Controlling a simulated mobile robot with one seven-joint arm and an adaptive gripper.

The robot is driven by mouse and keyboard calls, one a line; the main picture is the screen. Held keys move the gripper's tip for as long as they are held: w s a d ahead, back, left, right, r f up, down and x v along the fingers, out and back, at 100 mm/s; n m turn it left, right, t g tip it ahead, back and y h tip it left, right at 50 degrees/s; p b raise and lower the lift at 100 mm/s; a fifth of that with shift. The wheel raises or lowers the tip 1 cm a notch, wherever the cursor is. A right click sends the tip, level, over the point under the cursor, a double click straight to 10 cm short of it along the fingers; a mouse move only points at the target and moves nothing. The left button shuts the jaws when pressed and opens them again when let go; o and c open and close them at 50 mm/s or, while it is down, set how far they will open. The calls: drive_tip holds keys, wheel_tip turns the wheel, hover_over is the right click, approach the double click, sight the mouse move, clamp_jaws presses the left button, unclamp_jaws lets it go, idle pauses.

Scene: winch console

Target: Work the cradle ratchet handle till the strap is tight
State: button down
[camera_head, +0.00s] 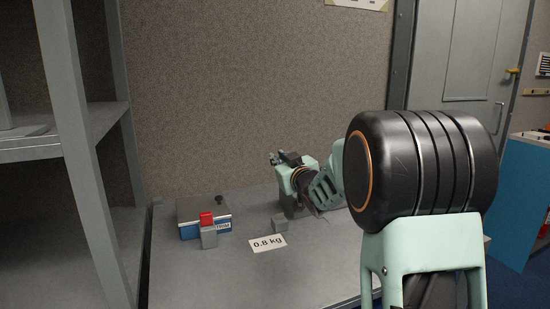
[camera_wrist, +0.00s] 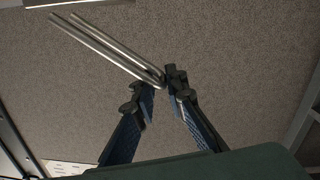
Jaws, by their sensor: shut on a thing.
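The ratchet handle shows in the wrist view as a U-shaped bar of two bright metal rods (camera_wrist: 108,48). It runs from the upper left to its closed end between my fingertips. My gripper (camera_wrist: 161,84) is shut on that end. In the head view my gripper (camera_head: 278,158) is small and dark, above the back of the bench, and the handle cannot be made out there. A grey upright body (camera_head: 288,205) stands below it, partly hidden by my arm. The strap cannot be made out in either view.
On the grey bench (camera_head: 200,280) stand a blue-fronted box (camera_head: 190,232) with a black knob, a red-topped grey block (camera_head: 208,232), a small grey block (camera_head: 280,225) and a "0.8 kg" card (camera_head: 268,244). A shelf rack (camera_head: 75,140) stands at left. The front of the bench is clear.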

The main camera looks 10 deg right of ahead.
drive_tip(key=w+d+r+m+p, duration=0.1)
drive_tip(key=d+r+m+p, duration=0.2)
drive_tip(key=p, duration=0.6)
drive_tip(key=shift+d+r+m, duration=0.4)
drive_tip(key=shift+d+m, duration=1)
drive_tip(key=shift+d, duration=0.3)
drive_tip(key=shift+d+f, duration=0.1)
drive_tip(key=c, duration=2)
unclamp_jaws()
drive_tip(key=shift+w, duration=0.1)
drive_tip(key=shift+c, duration=0.2)
drive_tip(key=shift+r, duration=0.2)
drive_tip(key=s+d, duration=0.1)
drive_tip(key=s, duration=1.1)
drive_tip(key=shift+d+r, duration=0.3)
drive_tip(key=shift+d, duration=0.1)
